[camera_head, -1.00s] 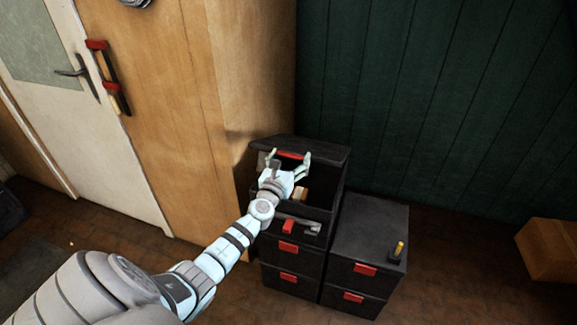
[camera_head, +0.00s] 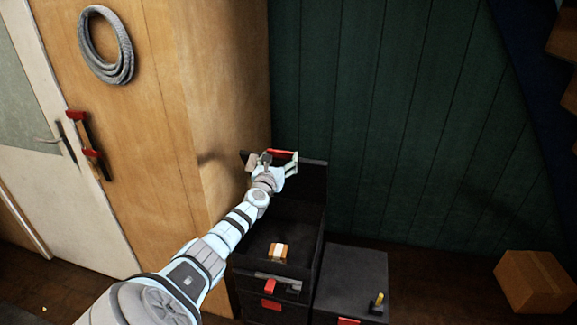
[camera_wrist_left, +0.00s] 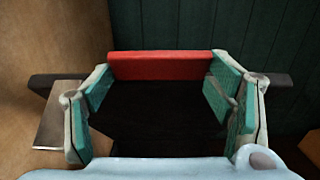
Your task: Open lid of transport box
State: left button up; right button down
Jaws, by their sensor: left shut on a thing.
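The black transport box (camera_head: 312,262) stands on top of a black drawer stack. Its black lid (camera_head: 313,180) is up, nearly upright at the back, and the inside shows. My left gripper (camera_head: 277,158) is at the lid's upper edge, shut on the red lid handle (camera_head: 283,152). In the left wrist view the red handle (camera_wrist_left: 160,65) spans between the two teal finger pads, with the dark lid below it. A red latch (camera_head: 270,286) is on the box's front. My right gripper is out of view.
An orange-and-white item (camera_head: 278,252) lies inside the box. A lower black cabinet (camera_head: 350,275) with a yellow-handled tool (camera_head: 378,300) stands to the right. A wooden cabinet (camera_head: 225,100) is close on the left. A cardboard box (camera_head: 535,281) sits far right.

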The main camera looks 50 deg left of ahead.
pick_arm(q)
jog(key=shift+r, duration=0.1)
jog(key=o, duration=1.7)
jog(key=v, duration=1.2)
jog(key=shift+w, duration=0.1)
